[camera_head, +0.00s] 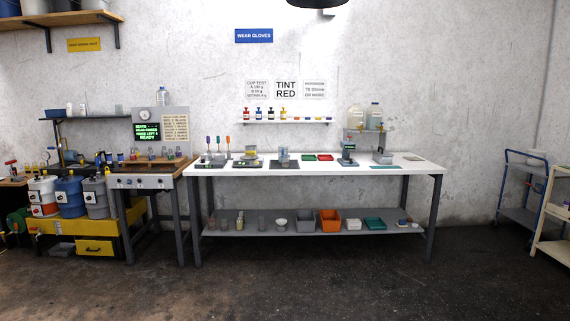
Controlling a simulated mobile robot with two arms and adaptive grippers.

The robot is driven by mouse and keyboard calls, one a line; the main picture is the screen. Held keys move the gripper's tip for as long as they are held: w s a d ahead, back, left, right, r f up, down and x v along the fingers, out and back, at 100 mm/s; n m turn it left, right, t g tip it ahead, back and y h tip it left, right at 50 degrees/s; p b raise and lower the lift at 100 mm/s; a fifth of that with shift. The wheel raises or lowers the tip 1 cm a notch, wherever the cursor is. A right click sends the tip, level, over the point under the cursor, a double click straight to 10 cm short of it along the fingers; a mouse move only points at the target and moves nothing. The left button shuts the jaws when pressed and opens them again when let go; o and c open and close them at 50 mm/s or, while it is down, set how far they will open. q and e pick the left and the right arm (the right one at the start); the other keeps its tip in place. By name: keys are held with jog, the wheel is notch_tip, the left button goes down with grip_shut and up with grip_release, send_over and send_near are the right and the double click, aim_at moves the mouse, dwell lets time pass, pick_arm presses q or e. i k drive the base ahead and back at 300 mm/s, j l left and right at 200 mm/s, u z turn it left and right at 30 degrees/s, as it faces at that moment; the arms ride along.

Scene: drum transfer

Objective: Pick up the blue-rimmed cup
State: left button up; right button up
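A white-topped workbench (316,168) stands against the back wall, some distance from me. A small greyish-blue item (283,156) stands on a dark mat near the middle of its top; it is too small to tell whether it is a cup with a blue rim. Small cups or jars (262,222) stand on the bench's lower shelf, their rims too small to make out. I cannot pick out the blue-rimmed cup for certain. Neither of my grippers is in view.
A wooden-topped bench (150,165) joins the left end, beside drums (71,197) on a yellow base. Grey (305,221) and orange (329,220) bins sit on the lower shelf. A blue cart (519,188) stands at right. The dark floor in front is clear.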

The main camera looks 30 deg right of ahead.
aim_at(285, 159)
jog(key=i+l+z, duration=0.25)
jog(key=i, duration=0.35)
jog(key=i+j+z, duration=0.2)
jog(key=i, duration=1.9)
jog(key=l, duration=0.15)
